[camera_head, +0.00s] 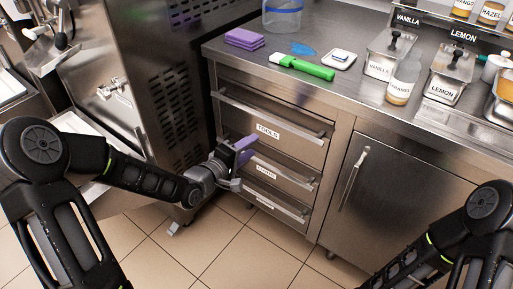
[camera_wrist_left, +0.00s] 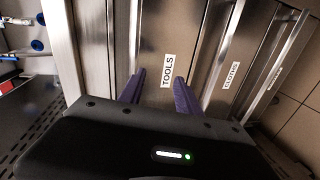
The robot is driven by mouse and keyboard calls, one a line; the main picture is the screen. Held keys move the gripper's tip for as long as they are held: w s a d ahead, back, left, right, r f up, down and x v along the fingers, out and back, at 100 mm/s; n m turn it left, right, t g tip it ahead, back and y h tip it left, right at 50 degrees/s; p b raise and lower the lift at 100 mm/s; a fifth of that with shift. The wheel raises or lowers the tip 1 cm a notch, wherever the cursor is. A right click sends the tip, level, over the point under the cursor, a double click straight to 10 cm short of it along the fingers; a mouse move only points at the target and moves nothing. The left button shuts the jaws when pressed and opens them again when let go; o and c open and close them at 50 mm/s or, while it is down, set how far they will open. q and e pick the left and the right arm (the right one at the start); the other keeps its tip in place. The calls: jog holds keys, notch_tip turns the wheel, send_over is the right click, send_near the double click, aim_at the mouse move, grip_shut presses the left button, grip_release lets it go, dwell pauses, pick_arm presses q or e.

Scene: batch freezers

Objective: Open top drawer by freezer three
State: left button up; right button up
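The top drawer (camera_head: 290,143), labelled TOOLS, is the uppermost of the stacked drawers under the steel counter and looks closed. Its long bar handle (camera_head: 272,116) runs above the label. The TOOLS label (camera_wrist_left: 167,70) also shows in the left wrist view. My left gripper (camera_head: 246,149) is in front of the drawers, at the left below the TOOLS label. Its purple fingers (camera_wrist_left: 158,92) are apart with nothing between them, pointing at the drawer front. I cannot tell whether a finger touches the drawer. My right forearm shows at the lower right; its gripper is out of view.
Lower drawers (camera_head: 272,172) sit directly beneath. A cabinet door (camera_head: 380,190) with an upright handle is to the right. A vented steel machine (camera_head: 165,70) stands close on the left. Tiled floor (camera_head: 250,250) in front is clear.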

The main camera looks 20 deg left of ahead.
aim_at(260, 117)
pick_arm(q)
jog(key=a+r+t+b, duration=0.1)
jog(key=w+a+r+n+t+h+b, duration=0.1)
jog(key=r+b, duration=0.1)
jog(key=shift+w+a+r, duration=0.1)
jog(key=shift+a+r, duration=0.15)
jog(key=shift+a, duration=0.15)
pick_arm(e)
notch_tip(260, 117, down, 6)
jog(key=shift+r, duration=0.25)
pick_arm(q)
jog(key=b+x, duration=0.2)
jog(key=x, duration=0.5)
jog(key=shift+w+d, duration=0.1)
jog(key=shift+w, duration=0.25)
pick_arm(e)
jog(key=shift+w+d+f, duration=0.15)
jog(key=shift+f, duration=0.35)
jog(key=shift+w+d+f, duration=0.1)
jog(key=shift+w+f, duration=0.05)
jog(key=shift+f, duration=0.35)
pick_arm(q)
jog(key=shift+c, duration=0.2)
grip_shut()
